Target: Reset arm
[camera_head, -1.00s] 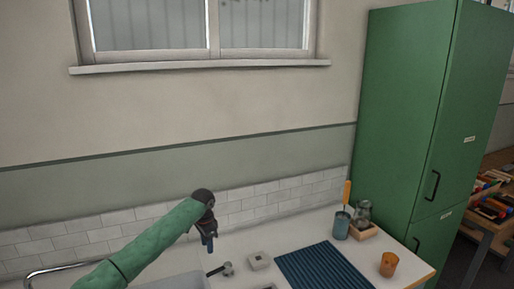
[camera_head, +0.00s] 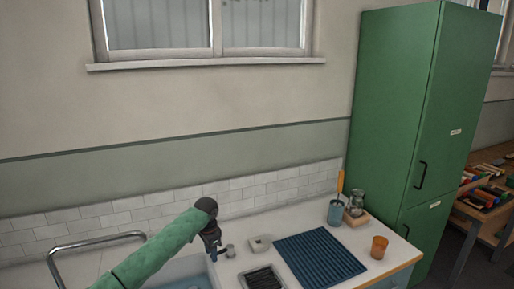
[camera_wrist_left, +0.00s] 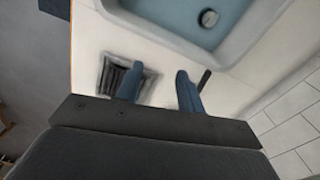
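My left arm, in a green sleeve, reaches in from the lower left of the head view. My left gripper (camera_head: 213,251) points down over the counter beside the sink (camera_head: 182,268). In the left wrist view, the two blue fingers of my left gripper (camera_wrist_left: 159,70) stand apart with nothing between them, so it is open and empty. My right arm and gripper are not in view.
A tray with dark contents (camera_head: 262,279), a small grey block (camera_head: 259,244), a blue ribbed mat (camera_head: 320,258), a blue cup (camera_head: 335,213) and an orange cup (camera_head: 379,247) are on the counter. A tall green cabinet (camera_head: 395,110) stands right.

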